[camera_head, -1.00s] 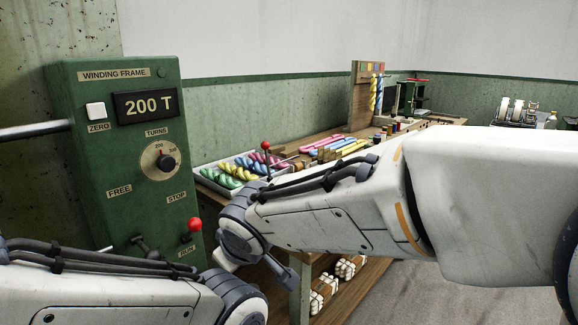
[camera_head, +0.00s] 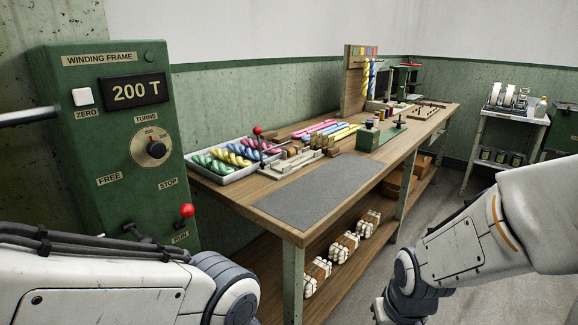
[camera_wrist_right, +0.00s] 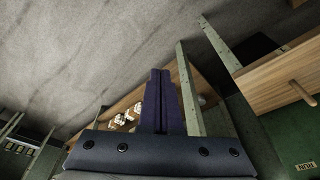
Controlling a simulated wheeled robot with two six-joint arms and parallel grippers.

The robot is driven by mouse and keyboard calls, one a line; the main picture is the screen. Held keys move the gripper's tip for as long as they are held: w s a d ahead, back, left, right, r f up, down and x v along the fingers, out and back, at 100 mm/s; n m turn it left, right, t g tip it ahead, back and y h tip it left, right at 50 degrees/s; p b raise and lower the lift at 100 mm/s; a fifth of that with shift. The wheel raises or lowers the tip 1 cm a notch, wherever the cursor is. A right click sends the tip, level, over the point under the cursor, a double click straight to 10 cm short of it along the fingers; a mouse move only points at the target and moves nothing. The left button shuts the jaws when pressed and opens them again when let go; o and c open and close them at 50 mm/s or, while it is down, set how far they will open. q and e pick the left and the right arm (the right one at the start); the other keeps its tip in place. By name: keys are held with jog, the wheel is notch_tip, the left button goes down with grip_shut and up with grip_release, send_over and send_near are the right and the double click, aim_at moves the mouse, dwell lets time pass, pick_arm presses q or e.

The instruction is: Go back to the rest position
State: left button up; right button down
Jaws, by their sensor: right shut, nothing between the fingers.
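My right arm is at the lower right of the head view, in front of and apart from the wooden workbench (camera_head: 390,146); its gripper is out of that view. In the right wrist view my right gripper (camera_wrist_right: 158,75) is shut and empty, its two dark fingers together. Beyond it are the bench's green leg (camera_wrist_right: 188,90) and the lower shelf with white-tied bundles. My left arm lies across the lower left of the head view, below the winding frame (camera_head: 100,150); its gripper is outside the picture.
The bench holds a tray of coloured skeins (camera_head: 222,178), a grey mat (camera_head: 318,192), a green device (camera_head: 378,135) and a peg board (camera_head: 352,85). Bundles (camera_head: 343,246) lie on the shelf below. A side table (camera_head: 497,112) stands at the back right. Grey floor is open between.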

jog(key=s+a+r+n+g+y, duration=0.1)
jog(key=s+a+r+n, duration=0.2)
jog(key=s+a, duration=0.35)
jog(key=s+a+r+n+g, duration=0.1)
jog(key=s+a+r+n, duration=0.25)
jog(key=s+a, duration=0.3)
notch_tip(320, 180, up, 16)
jog(key=p, duration=1.7)
jog(key=shift+s+a+r+g, duration=0.15)
jog(key=shift+r+g, duration=0.05)
jog(key=shift+g, duration=0.1)
jog(key=shift+n, duration=0.35)
